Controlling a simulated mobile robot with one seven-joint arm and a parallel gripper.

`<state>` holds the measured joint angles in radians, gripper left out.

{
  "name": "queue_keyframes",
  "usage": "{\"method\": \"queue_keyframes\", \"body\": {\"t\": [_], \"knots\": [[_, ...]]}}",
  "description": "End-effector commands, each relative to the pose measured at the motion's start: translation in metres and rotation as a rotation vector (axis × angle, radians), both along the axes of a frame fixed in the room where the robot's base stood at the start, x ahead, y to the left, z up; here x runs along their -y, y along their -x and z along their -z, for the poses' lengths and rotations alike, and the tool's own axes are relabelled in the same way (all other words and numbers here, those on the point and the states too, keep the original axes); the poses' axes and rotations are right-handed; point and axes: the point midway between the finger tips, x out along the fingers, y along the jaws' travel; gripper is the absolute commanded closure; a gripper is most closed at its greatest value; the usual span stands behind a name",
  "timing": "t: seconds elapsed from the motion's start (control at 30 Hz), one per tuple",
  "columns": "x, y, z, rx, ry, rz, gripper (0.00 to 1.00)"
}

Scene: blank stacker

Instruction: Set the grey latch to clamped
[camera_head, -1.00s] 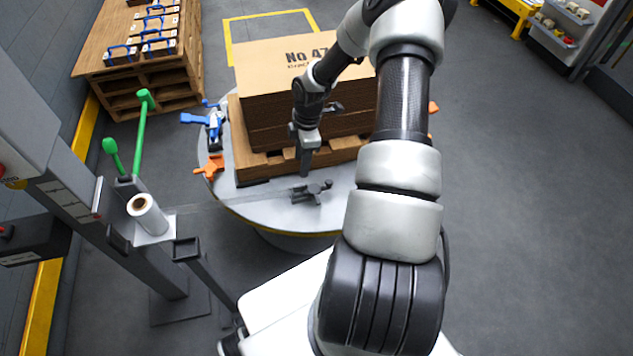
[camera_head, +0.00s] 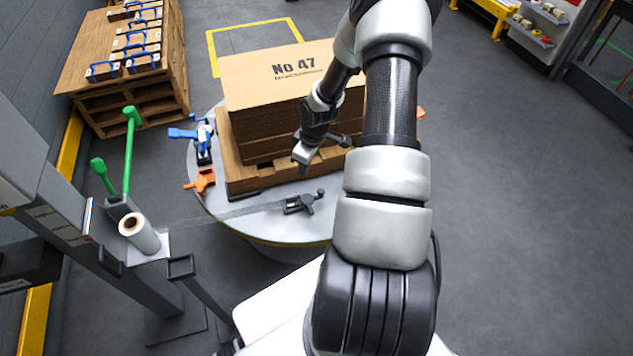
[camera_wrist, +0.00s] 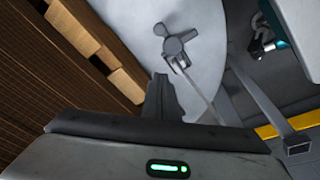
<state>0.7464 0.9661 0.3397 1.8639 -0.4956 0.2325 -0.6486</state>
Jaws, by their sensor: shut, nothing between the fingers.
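The grey latch (camera_head: 304,202) sits on the front rim of the round grey table (camera_head: 262,226). It is a small dark grey piece with a knobbed lever. It also shows in the wrist view (camera_wrist: 176,44), with its lobed handle just beyond my fingertips. My gripper (camera_head: 304,168) is shut and empty, above the table and a little behind the latch, close to the front of the box stack. In the wrist view its shut fingers (camera_wrist: 161,92) point toward the latch and are apart from it in the picture. The exact height gap cannot be told.
A stack of cardboard blanks (camera_head: 290,85) marked No 47 stands on a wooden pallet (camera_head: 240,178) on the table. A blue clamp (camera_head: 203,140) and an orange handle (camera_head: 201,180) are at the left rim. A film roll (camera_head: 140,234) and green levers (camera_head: 130,150) stand left.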

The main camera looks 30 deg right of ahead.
Motion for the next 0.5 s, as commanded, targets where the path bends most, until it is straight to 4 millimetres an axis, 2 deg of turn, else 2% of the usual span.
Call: {"method": "queue_keyframes", "body": {"t": [0.1,0.2,0.33,0.5], "knots": [[0.017,0.007,-0.004,0.044,-0.027,0.269,1.00],[0.029,0.011,-0.007,0.079,-0.049,0.436,1.00],[0.038,0.014,-0.010,0.106,-0.069,0.565,1.00],[0.041,0.014,-0.010,0.117,-0.077,0.612,1.00]]}}
